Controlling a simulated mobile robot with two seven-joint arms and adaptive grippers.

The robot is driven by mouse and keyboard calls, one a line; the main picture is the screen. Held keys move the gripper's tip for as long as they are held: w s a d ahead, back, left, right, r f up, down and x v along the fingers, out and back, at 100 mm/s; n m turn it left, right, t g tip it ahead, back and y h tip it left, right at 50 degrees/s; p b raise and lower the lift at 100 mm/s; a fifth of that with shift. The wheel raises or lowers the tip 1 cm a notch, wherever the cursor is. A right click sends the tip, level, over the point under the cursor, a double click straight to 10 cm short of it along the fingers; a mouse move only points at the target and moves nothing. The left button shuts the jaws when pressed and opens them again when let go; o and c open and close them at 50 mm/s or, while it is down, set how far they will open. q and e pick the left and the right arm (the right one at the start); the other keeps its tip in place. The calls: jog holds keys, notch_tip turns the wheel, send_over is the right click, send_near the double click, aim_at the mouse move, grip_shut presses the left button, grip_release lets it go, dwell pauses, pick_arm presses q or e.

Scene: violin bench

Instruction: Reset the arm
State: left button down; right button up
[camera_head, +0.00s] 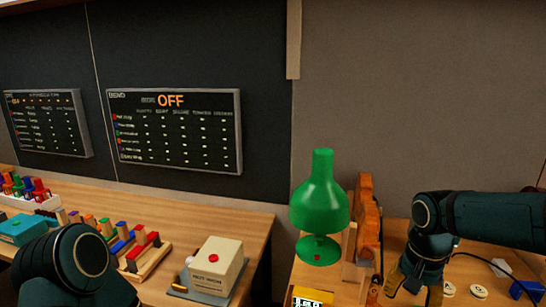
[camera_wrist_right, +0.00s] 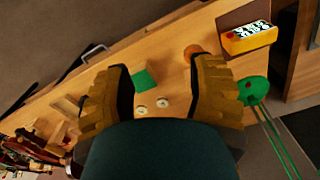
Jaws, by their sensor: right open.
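My right gripper (camera_head: 408,282) hangs fingers-down over the right-hand bench in the head view, at the end of my dark teal right arm. In the right wrist view its two tan padded fingers (camera_wrist_right: 163,82) stand wide apart with nothing between them but bench top further off. My left arm shows at the lower left of the head view as rounded dark links; its gripper is out of the picture.
A green lamp (camera_head: 320,205) and an orange-brown wooden piece (camera_head: 367,225) stand left of my right gripper. A yellow device (camera_head: 310,297) lies at the bench's front. A beige box with a red button (camera_head: 215,267) and coloured blocks sit on the left bench. A gap separates the benches.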

jog(key=w+a+f+n+y, duration=0.1)
jog(key=a+f, duration=0.3)
jog(key=f, duration=0.4)
jog(key=w+a+f+n+y, duration=0.15)
jog(key=a+f, duration=0.25)
jog(key=f, duration=0.5)
pick_arm(q)
notch_tip(320, 180, down, 2)
jog(key=shift+f+b, duration=0.15)
jog(key=shift+b, duration=0.9)
pick_arm(e)
jog(key=s+a+f, duration=0.3)
jog(key=f, duration=0.3)
jog(key=s+a+f+n+t+y, duration=0.1)
jog(key=s+a+f, duration=0.2)
jog(key=f, duration=0.3)
jog(key=s+a+f+n, duration=0.1)
jog(key=s+a+f, duration=0.2)
jog(key=s+f, duration=0.2)
jog(key=shift+f+t, duration=0.4)
jog(key=shift+f, duration=0.1)
